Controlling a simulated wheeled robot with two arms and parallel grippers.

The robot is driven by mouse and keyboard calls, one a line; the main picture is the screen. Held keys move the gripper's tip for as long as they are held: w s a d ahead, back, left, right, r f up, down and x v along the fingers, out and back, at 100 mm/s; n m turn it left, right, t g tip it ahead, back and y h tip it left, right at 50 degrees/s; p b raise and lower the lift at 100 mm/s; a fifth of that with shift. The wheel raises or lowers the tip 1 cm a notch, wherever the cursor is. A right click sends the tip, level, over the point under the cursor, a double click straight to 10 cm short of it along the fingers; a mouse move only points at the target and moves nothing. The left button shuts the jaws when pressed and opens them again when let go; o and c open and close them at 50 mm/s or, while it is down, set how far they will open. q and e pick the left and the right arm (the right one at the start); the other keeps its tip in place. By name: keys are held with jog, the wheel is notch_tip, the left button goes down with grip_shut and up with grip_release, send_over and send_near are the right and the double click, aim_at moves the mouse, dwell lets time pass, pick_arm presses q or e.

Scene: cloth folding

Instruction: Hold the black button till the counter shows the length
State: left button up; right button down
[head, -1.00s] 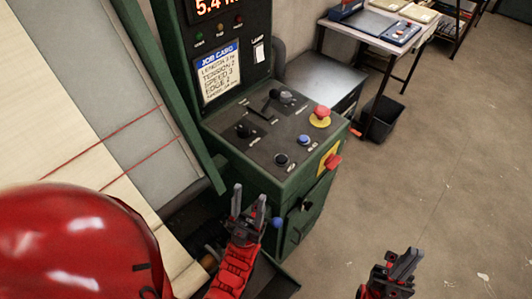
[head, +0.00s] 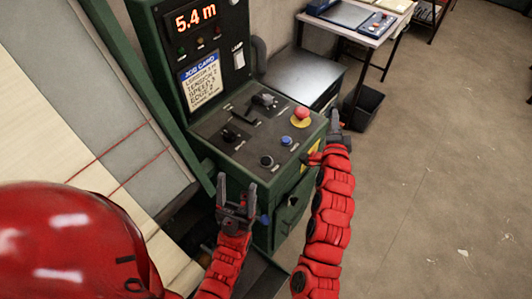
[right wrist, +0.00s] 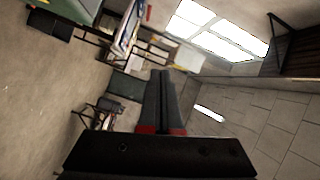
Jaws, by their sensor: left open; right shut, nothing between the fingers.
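The counter (head: 195,18) on the green machine reads 5.4 m in red digits. The job card (head: 202,80) below it has a length line too small to read surely. The black button (head: 266,161) sits at the near edge of the sloping control panel, beside a blue button (head: 287,140). No gripper touches the black button. My left gripper (head: 237,188) is open and empty, in front of the panel's near left corner. My right gripper (head: 335,119) is shut and empty, just right of the panel near the red mushroom button; its closed fingers show in the right wrist view (right wrist: 162,100).
A red mushroom button (head: 301,115) on a yellow base and several black knobs and levers (head: 264,100) stand up from the panel. Pale cloth (head: 85,195) with red lines lies at left. A table (head: 355,30) and dark bin (head: 366,108) stand behind. The floor at right is clear.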

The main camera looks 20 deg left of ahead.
jog(key=s+a+m+g+y+p, duration=0.2)
jog(key=a+g, duration=0.3)
jog(key=a, duration=0.2)
jog(key=m+g+y+p, duration=0.2)
jog(key=g, duration=0.5)
send_over(264, 157)
jog(key=s+d, duration=0.2)
jog(key=shift+w+b, duration=0.25)
jog(key=shift+b, duration=0.05)
notch_tip(264, 157, down, 7)
jog(key=b, duration=0.5)
jog(key=shift+r, duration=0.2)
jog(key=shift+f, duration=1)
jog(key=shift+f, duration=0.1)
jog(key=shift+f+b, duration=0.3)
jog(key=shift+f, duration=0.05)
jog(key=shift+f, duration=0.45)
dwell(2.6)
